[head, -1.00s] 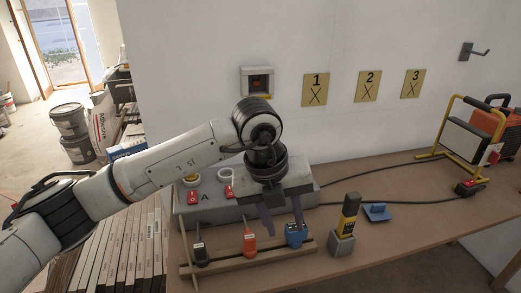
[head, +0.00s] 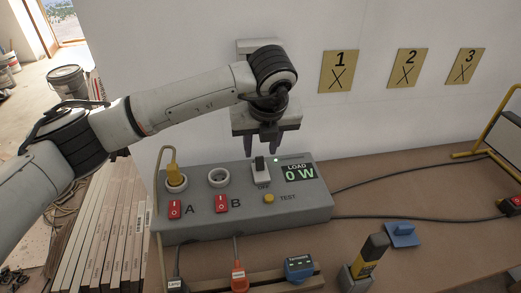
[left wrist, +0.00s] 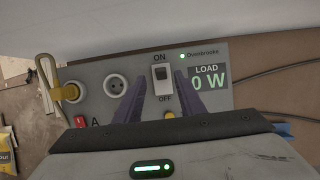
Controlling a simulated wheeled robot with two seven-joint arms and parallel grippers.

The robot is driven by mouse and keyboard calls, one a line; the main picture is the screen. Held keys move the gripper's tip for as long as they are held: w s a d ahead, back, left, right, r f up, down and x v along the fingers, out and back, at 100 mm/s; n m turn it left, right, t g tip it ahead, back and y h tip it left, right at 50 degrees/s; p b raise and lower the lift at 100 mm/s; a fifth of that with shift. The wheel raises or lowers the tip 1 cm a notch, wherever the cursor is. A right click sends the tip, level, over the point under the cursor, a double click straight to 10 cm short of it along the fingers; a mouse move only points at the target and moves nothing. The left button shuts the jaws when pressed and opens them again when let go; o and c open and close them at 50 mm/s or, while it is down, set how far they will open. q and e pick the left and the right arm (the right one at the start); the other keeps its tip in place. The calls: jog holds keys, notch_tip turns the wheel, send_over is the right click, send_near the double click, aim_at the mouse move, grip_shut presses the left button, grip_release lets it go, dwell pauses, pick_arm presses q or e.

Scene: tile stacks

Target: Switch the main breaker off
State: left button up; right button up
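The grey power box (head: 200,230) stands on the bench against the wall. Its main breaker (head: 261,175) is a pale switch with a dark lever, with OFF printed below it; the lever appears up. The breaker also shows in the left wrist view (left wrist: 162,88) between ON and OFF labels. The display (head: 299,173) reads LOAD 0 W, with a green light above it. My left gripper (head: 264,148) is open and empty, just above and behind the breaker; in the left wrist view its fingers (left wrist: 161,82) appear either side of it. My right gripper is not in view.
Socket A (head: 176,182) holds a yellow plug; socket B (head: 218,178) is empty. Red switches A (head: 175,209) and B (head: 221,204) and a yellow TEST button (head: 269,198) are nearby. Plugs, including a blue one (head: 299,266), stand in a front rack. Cables run right.

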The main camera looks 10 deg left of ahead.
aim_at(260, 158)
pick_arm(q)
jog(key=x, duration=0.3)
jog(key=shift+w+f, duration=0.2)
jog(key=shift+f, duration=0.1)
jog(key=shift+w+f, duration=0.15)
jog(key=shift+f, duration=0.25)
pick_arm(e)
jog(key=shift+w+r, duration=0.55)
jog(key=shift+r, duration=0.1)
pick_arm(q)
jog(key=shift+c, duration=0.4)
